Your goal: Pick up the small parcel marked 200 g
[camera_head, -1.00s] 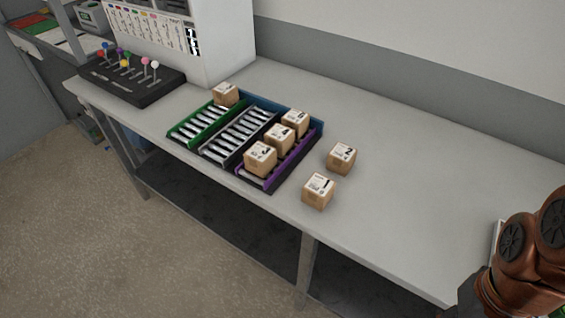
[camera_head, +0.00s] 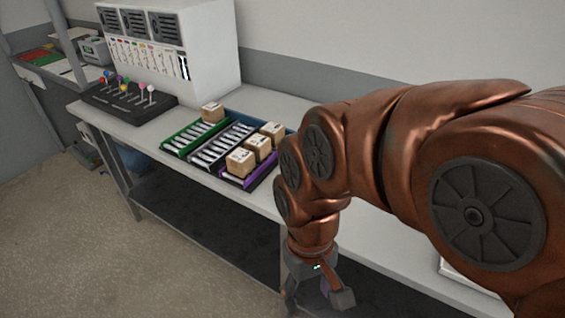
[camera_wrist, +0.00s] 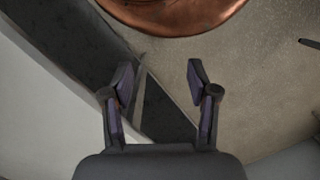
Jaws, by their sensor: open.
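Small brown cardboard parcels with white labels show in the head view, and the labels are too small to read for 200 g. One parcel (camera_head: 212,112) sits at the far end of the green lane. Three more, a near one (camera_head: 240,163), a middle one (camera_head: 259,147) and a far one (camera_head: 273,131), sit along the purple lane. No loose parcel shows on the table; my arm covers that area. My gripper (camera_head: 318,296) is open and empty near the table's front edge. The wrist view shows its two fingers (camera_wrist: 160,74) apart, with no parcel between them.
A white cabinet (camera_head: 213,45) and a black stand with coloured knobs (camera_head: 125,103) stand at the back left. Floor lies in front.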

